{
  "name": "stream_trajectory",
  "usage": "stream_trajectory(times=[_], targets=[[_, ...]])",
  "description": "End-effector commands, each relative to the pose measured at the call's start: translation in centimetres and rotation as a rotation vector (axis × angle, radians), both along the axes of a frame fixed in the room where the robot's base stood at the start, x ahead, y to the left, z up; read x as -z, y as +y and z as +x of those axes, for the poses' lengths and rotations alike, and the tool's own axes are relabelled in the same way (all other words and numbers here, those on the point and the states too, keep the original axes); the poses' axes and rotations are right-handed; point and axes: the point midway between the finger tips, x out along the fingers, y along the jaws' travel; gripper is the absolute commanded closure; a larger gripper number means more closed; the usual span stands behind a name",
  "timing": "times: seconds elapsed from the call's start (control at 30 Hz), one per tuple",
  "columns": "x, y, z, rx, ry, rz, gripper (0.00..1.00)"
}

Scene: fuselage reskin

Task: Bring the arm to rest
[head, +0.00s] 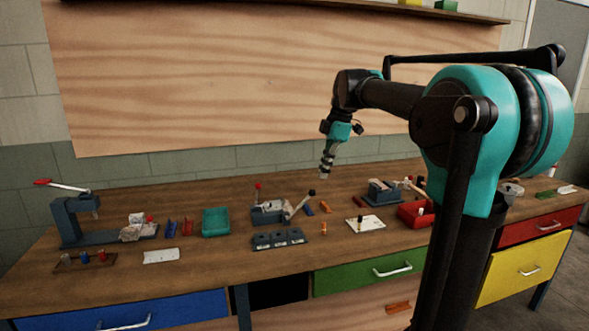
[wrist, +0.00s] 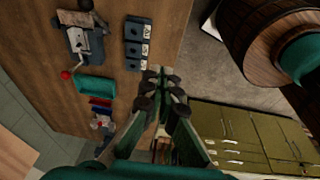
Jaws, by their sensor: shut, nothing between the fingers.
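My arm reaches out over the workbench (head: 200,262) in the head view, bent down at the wrist. My gripper (head: 326,168) hangs above the bench, pointing down, clear of everything on it. In the wrist view my gripper (wrist: 164,78) has its dark fingertips drawn together, with nothing seen between them. Part of the bench behind my arm is hidden in the head view.
On the bench stand a lever press (head: 68,215), a teal tray (head: 216,222), a clamp fixture (head: 268,211), a dark block with holes (head: 279,239) and a red bin (head: 413,214). The wrist view shows green cabinets (wrist: 240,133) and a wooden barrel (wrist: 258,35).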

Motion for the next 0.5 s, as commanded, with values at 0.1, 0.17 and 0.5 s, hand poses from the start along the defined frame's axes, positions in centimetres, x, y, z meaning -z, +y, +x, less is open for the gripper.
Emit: stream_trajectory(times=[0.1, 0.17, 0.5], targets=[[1.1, -0.4, -0.4, 0.057, 0.001, -0.006, 1.00], [1.8, -0.6, -0.6, 0.094, 0.002, -0.010, 1.00], [7.9, -2.7, -3.1, 0.423, 0.004, -0.030, 1.00]])
